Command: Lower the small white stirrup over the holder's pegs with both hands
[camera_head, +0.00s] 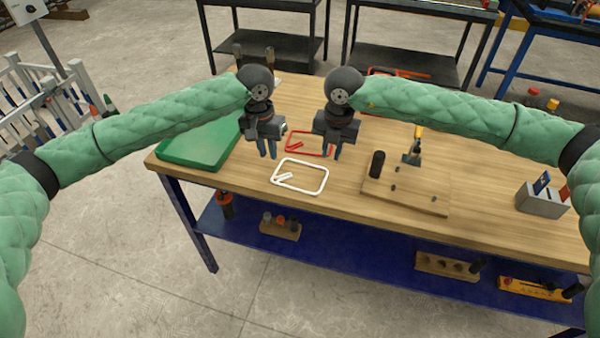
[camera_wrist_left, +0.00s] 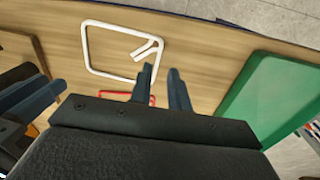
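The small white stirrup (camera_head: 300,176) lies flat on the wooden table, near its front edge. It also shows in the left wrist view (camera_wrist_left: 87,52), ahead of the fingers. The holder (camera_head: 405,196) is a wooden board to its right, with a tall black peg (camera_head: 376,164) and several short dark pegs. My left gripper (camera_head: 267,150) hangs above the table behind the stirrup, fingers apart and empty; its open fingers show in the left wrist view (camera_wrist_left: 163,85). My right gripper (camera_head: 331,152) hangs behind the stirrup's right side, fingers apart, apparently empty.
A red stirrup (camera_head: 309,142) lies behind the white one, partly hidden by my grippers. A green tray (camera_head: 198,146) is at the table's left. A yellow-handled tool (camera_head: 414,146) stands behind the holder. A grey box (camera_head: 542,200) stands at the right.

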